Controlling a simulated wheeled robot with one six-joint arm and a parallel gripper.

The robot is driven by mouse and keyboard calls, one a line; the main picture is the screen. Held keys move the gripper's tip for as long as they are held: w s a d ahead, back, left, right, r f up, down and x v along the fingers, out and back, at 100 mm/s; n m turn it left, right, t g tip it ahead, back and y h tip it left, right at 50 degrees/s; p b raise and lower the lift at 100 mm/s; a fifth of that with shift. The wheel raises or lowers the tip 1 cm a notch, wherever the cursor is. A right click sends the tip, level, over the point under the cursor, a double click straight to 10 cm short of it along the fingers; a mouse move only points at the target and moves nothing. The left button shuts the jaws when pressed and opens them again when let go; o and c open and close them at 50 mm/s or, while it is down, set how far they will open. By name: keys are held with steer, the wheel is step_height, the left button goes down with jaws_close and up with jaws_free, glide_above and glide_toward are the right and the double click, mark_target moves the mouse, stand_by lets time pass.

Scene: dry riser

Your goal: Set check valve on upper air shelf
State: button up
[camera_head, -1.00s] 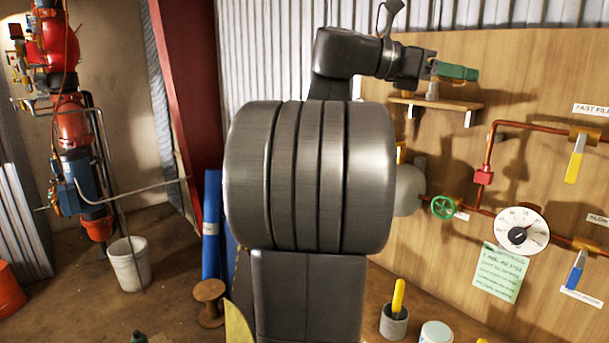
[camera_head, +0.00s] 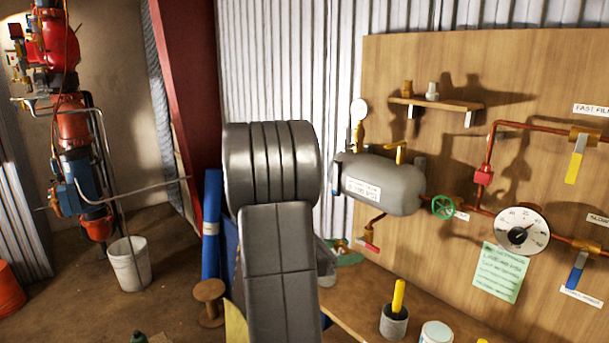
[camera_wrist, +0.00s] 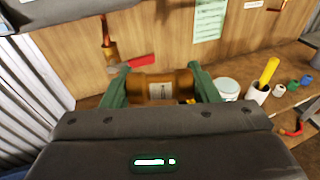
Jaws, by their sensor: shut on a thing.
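My gripper (camera_wrist: 158,76) has green fingers, shut on a brass cylindrical body with a pale label, which looks like the check valve (camera_wrist: 160,90). In the head view my gripper (camera_head: 345,252) is low over the bench, below the grey tank, and partly hidden by my arm. The upper air shelf (camera_head: 462,104) is on the wooden board, above and right of my gripper. A small brass fitting (camera_head: 407,89) and a pale grey fitting (camera_head: 432,91) stand upright on it. The right part of the shelf is bare.
The grey tank (camera_head: 393,188) with its gauge (camera_head: 359,110) juts out between my gripper and the shelf. Red-brown pipes (camera_head: 487,150) run to the right. A cup with a yellow handle (camera_head: 398,296) and a white tin (camera_head: 436,332) stand on the bench.

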steer(key=w+a+f+n+t+y, duration=0.1)
steer(key=a+f+n+t+y, duration=0.1)
steer(key=f, duration=0.6)
steer(key=w+a+f+n+t+y, duration=0.2)
steer(key=a+f+n+t, duration=0.1)
steer(key=f, duration=0.5)
steer(key=w+a+f+n+t+y, duration=0.2)
steer(key=a+f+y, duration=0.1)
steer(key=f, duration=0.6)
steer(key=shift+a+n+t, duration=0.3)
steer(key=shift+a+t, duration=0.1)
steer(key=shift+a, duration=0.45)
